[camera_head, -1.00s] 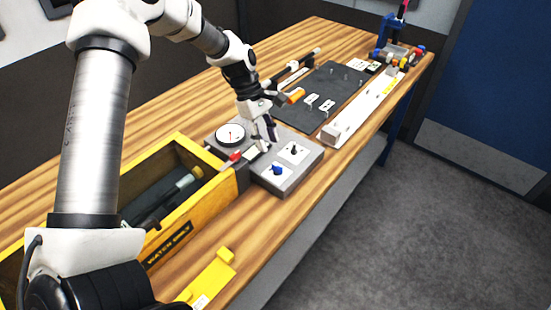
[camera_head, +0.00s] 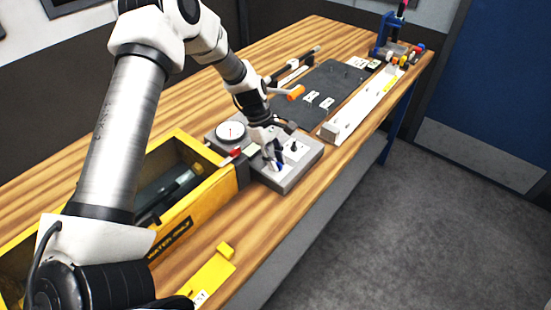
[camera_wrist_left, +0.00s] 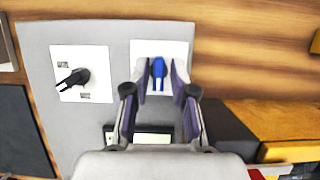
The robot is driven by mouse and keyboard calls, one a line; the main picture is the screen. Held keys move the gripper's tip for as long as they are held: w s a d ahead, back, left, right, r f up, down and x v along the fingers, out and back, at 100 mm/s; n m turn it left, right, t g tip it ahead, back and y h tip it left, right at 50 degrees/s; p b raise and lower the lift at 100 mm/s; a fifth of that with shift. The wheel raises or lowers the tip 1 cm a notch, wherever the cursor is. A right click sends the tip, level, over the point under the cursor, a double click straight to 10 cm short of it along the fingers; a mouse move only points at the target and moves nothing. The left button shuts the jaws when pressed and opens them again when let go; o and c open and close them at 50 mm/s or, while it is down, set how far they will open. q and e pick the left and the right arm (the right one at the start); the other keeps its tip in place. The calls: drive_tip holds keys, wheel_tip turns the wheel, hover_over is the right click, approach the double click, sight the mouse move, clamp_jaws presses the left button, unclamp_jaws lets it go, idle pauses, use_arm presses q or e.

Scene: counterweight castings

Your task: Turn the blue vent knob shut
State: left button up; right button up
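The blue vent knob (camera_wrist_left: 158,72) sits on a white plate on the grey control panel (camera_head: 299,174). In the left wrist view its bar points roughly up and down the picture. My left gripper (camera_wrist_left: 160,84) is open, with one finger on each side of the knob; small gaps seem to show between fingers and knob. In the head view the left gripper (camera_head: 273,163) is low over the panel and largely covers the knob. A black knob (camera_wrist_left: 73,79) sits on the neighbouring plate, turned at a slant. My right gripper is not in view.
A round gauge (camera_head: 230,131) and a small display (camera_wrist_left: 153,134) are on the panel. A yellow crate (camera_head: 190,220) stands beside it, with a yellow bracket (camera_head: 213,272) in front. A dark mat (camera_head: 330,85) and a white rail (camera_head: 355,113) lie beyond.

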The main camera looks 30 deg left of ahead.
use_arm(q)
clamp_jaws()
drive_tip(key=shift+m, duration=0.4)
drive_tip(key=m+g, duration=0.1)
drive_tip(key=m, duration=0.2)
drive_tip(key=shift+w+f+m+g, duration=0.1)
drive_tip(key=shift+m+g, duration=0.2)
drive_tip(key=m+g+y, duration=0.1)
drive_tip(key=m, duration=0.3)
drive_tip(key=shift+d, duration=0.1)
drive_tip(key=m+g+y, duration=0.1)
drive_tip(key=m+y, duration=0.1)
drive_tip(key=m, duration=0.3)
drive_tip(key=shift+d, duration=0.1)
drive_tip(key=m, duration=0.2)
drive_tip(key=m+y, duration=0.1)
drive_tip(key=m, duration=0.1)
drive_tip(key=shift+d+g+y, duration=0.1)
drive_tip(key=shift+g+y, duration=0.2)
drive_tip(key=shift+m, duration=0.4)
